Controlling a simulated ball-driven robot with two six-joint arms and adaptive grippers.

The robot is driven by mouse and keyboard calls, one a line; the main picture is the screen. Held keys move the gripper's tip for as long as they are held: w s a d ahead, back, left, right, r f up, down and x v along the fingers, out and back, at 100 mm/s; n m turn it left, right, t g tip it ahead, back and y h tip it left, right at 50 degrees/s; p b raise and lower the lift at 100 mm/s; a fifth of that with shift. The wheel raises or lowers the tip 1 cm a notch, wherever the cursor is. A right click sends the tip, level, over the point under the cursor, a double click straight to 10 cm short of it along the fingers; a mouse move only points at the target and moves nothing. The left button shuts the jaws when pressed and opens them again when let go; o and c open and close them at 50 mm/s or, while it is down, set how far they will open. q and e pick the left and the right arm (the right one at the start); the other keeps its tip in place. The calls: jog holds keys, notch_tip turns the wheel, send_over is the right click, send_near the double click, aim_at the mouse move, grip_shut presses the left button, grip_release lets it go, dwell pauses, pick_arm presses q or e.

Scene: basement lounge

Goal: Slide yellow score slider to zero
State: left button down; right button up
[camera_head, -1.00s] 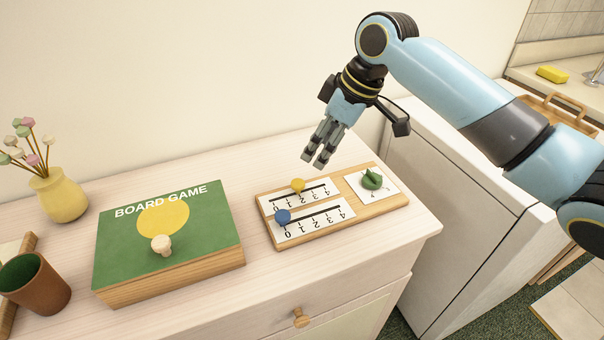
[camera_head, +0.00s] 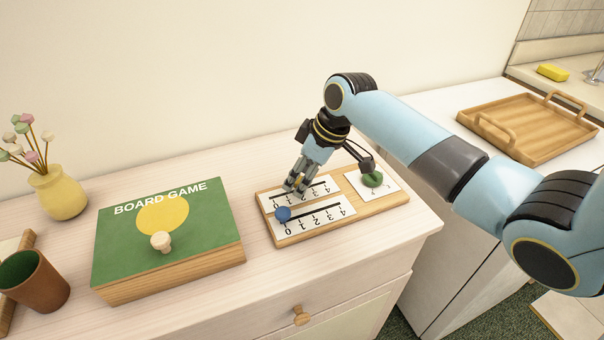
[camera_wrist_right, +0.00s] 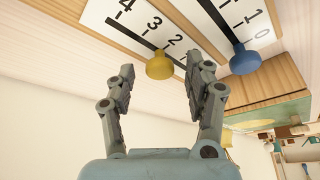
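The wooden score board (camera_head: 318,233) lies on the cabinet top with two numbered slider tracks. The yellow score slider (camera_wrist_right: 160,66) shows in the right wrist view as a round knob on its track, near the 2; its exact mark is unclear. In the head view my gripper hides it. My right gripper (camera_head: 295,188) is low over the yellow track. In the right wrist view the right gripper (camera_wrist_right: 161,70) is open, its fingertips on either side of the yellow knob, with no clear grip on it. The blue slider (camera_head: 283,214) sits near its zero end. My left gripper is not in view.
A green piece (camera_head: 372,179) sits on the board's right end, close to my right wrist. The green board game box (camera_head: 120,245), with a knob on top, stands left of the board. A yellow vase (camera_head: 60,195) and brown cup (camera_head: 38,285) are farther left. The cabinet front is clear.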

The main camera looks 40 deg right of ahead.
grip_shut()
jog(key=p, duration=0.2)
send_over(265, 197)
jog(key=s+d, duration=0.2)
jog(key=shift+a+r, duration=0.1)
jog(key=shift+w+a, duration=0.1)
jog(key=shift+a, duration=0.2)
jog(key=shift+c, duration=1.9)
grip_release()
jog(key=o, duration=0.4)
jog(key=shift+a, duration=0.15)
